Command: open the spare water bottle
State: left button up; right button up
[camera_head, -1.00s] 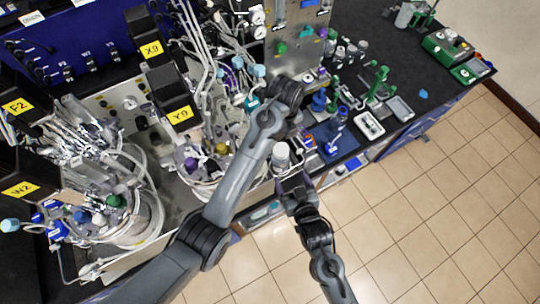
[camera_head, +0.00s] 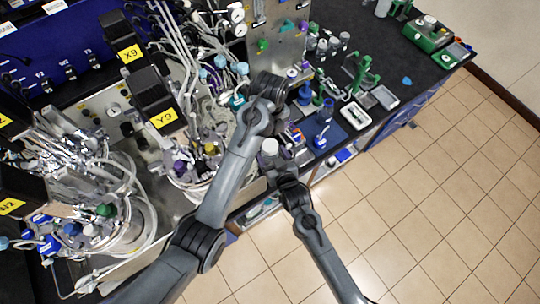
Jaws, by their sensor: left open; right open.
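A bottle with a white cap (camera_head: 269,147) stands upright at the front edge of the bench, left of the blue pad. It looks like the spare water bottle, but I can read no label on it. My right gripper (camera_head: 279,163) is open right beside the bottle's lower body, which it partly hides. I cannot tell whether the jaws are around or touching it. My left gripper (camera_head: 284,112) is open above and behind the cap, apart from it, and its fingers are mostly hidden by the wrist.
A blue-capped bottle (camera_head: 326,108) stands on a blue pad (camera_head: 322,133) to the right. A white tray (camera_head: 355,116) and a green stand (camera_head: 362,72) are farther right. Bioreactor tubing (camera_head: 205,165) crowds the left. The tiled floor (camera_head: 430,190) in front is clear.

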aim_at(270, 145)
grip_shut()
dwell(0.4)
pick_arm(q)
jog(key=shift+f, duration=4.05)
jog(key=shift+c, duration=0.4)
